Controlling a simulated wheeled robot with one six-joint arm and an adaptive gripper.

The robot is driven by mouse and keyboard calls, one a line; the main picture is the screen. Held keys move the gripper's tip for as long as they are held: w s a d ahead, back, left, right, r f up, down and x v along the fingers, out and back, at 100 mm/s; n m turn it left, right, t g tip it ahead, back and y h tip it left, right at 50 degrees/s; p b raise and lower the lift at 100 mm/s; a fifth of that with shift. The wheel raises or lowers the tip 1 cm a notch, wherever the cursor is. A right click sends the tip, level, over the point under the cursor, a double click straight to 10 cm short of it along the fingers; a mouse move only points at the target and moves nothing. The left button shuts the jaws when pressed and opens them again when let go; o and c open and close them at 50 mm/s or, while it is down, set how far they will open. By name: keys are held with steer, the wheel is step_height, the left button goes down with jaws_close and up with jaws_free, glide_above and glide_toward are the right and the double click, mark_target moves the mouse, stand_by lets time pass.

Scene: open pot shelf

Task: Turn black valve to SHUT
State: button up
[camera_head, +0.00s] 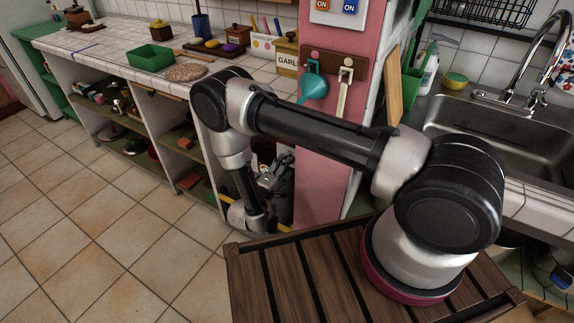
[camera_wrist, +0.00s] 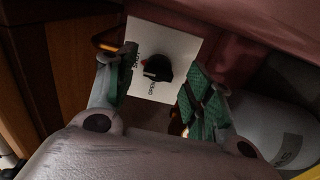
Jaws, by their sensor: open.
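The black valve (camera_wrist: 158,68) is a small knob in the middle of a white plate (camera_wrist: 180,42) in the wrist view. The plate carries the word SHUT at its left and OPEN lower down. My gripper (camera_wrist: 162,62) is open, with one green-padded finger to the left of the knob and one to the right. Both fingers look apart from the knob. In the head view my arm reaches down beside the pink pillar, and the valve cannot be made out.
A pale cylinder (camera_wrist: 270,125) with lettering lies close to the right finger in the wrist view. A wooden panel (camera_wrist: 75,65) stands at the left. In the head view, open shelves (camera_head: 125,115) and a pink pillar (camera_head: 325,140) flank my arm. Tiled floor (camera_head: 90,200) is clear.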

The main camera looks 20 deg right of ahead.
steer(key=v, duration=0.9)
steer(key=shift+s+a, duration=0.2)
steer(key=shift+s, duration=0.05)
